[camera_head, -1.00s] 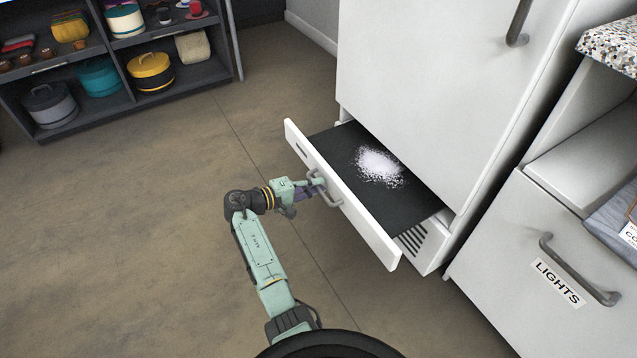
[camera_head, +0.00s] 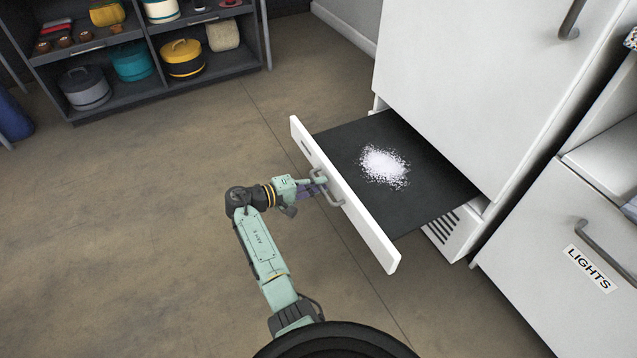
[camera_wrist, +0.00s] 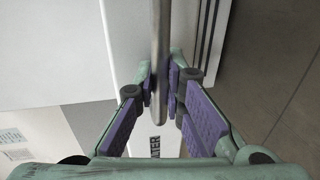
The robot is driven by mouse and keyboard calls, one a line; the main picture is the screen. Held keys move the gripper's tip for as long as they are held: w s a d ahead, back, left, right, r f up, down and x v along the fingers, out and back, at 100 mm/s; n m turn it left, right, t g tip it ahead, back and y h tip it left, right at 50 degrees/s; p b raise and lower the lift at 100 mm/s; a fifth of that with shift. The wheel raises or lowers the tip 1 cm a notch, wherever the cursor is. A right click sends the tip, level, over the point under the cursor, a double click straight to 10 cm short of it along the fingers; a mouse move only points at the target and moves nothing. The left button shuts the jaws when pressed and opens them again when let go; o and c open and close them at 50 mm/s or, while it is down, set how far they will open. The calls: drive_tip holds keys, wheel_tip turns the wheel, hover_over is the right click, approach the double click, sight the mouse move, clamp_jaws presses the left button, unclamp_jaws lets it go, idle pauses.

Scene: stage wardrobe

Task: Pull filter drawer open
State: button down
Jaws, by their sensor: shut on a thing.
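The filter drawer (camera_head: 338,183) is a low white-fronted drawer with a dark flat inside, at the base of a tall white cabinet (camera_head: 460,75). It stands well out from the cabinet. A heap of white powder or grains (camera_head: 384,165) lies on its dark surface. Its grey bar handle (camera_head: 325,187) is on the front face. My gripper (camera_head: 318,188) is shut on this handle. In the wrist view the handle bar (camera_wrist: 160,60) runs between the purple finger pads of my gripper (camera_wrist: 172,88). Part of the handle is hidden by the fingers.
A dark shelf unit (camera_head: 160,85) with hats and boxes stands at the back left. A white drawer labelled LIGHTS (camera_head: 560,270), with a grey handle, is at the right. The brown floor (camera_head: 130,230) left of the drawer is clear.

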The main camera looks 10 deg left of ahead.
drive_tip(key=c, duration=1.7)
unclamp_jaws()
drive_tip(key=shift+o, duration=0.2)
drive_tip(key=v, duration=1.2)
